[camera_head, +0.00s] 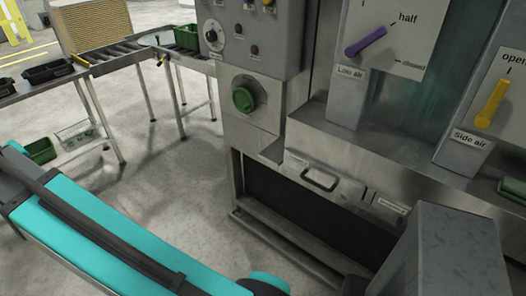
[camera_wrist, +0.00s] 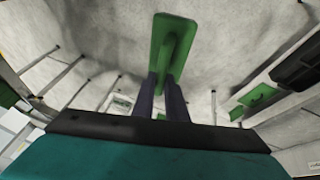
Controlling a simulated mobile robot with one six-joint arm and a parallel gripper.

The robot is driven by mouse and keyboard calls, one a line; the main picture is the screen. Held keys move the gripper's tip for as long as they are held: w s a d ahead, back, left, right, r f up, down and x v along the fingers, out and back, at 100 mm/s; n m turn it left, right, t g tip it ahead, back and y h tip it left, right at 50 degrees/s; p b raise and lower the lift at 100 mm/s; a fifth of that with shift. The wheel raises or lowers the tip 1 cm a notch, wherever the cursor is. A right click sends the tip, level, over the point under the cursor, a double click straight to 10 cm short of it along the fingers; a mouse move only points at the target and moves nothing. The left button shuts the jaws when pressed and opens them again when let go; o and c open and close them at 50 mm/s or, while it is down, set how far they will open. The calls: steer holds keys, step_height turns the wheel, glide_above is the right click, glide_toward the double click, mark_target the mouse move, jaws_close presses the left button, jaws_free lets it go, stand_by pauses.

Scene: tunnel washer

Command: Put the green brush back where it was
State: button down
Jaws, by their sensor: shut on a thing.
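The green brush (camera_wrist: 174,48) is in the wrist view, a flat green block with a raised grip along it. My gripper (camera_wrist: 162,88) is shut on it, with two dark fingers at its near end. The brush sticks out past the fingertips, with the concrete floor behind it and no surface visibly touching it. The brush's underside is hidden. In the head view my gripper and the held brush do not show; only my teal arm crosses the lower left.
The grey washer front with a green knob (camera_head: 243,97), purple lever (camera_head: 366,41) and yellow lever (camera_head: 491,103) fills the right. A green object (camera_head: 513,191) lies on its ledge at the right edge. Black trays (camera_head: 50,72) and a roller conveyor (camera_head: 120,52) stand left. Floor between is clear.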

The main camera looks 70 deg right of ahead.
steer(key=s+d+f+m+g+h+b, duration=0.1)
steer(key=s+d+f+m+g+b, duration=0.35)
steer(key=d, duration=1.15)
steer(key=s+d+f+m+h+p, duration=0.15)
steer(key=d+m, duration=0.65)
steer(key=d, duration=0.8)
steer(key=s+d+f+m+g+y+b, duration=0.1)
steer(key=s+d+m, duration=0.4)
steer(key=s+d, duration=0.5)
steer(key=s+d+f+m+g+y+b, duration=0.2)
steer(key=s+d+m, duration=0.4)
steer(key=s+d, duration=0.4)
steer(key=d+g, duration=0.1)
steer(key=d, duration=0.4)
steer(key=shift+s+d+f, duration=0.2)
steer(key=shift+d+f, duration=0.05)
steer(key=shift+m, duration=0.25)
steer(key=s+d+p, duration=0.2)
steer(key=s+d, duration=0.1)
steer(key=s, duration=0.4)
steer(key=s+d+p, duration=0.2)
steer(key=s+d, duration=0.2)
steer(key=s, duration=0.3)
steer(key=shift+s+d+p, duration=0.3)
steer(key=shift+s, duration=0.05)
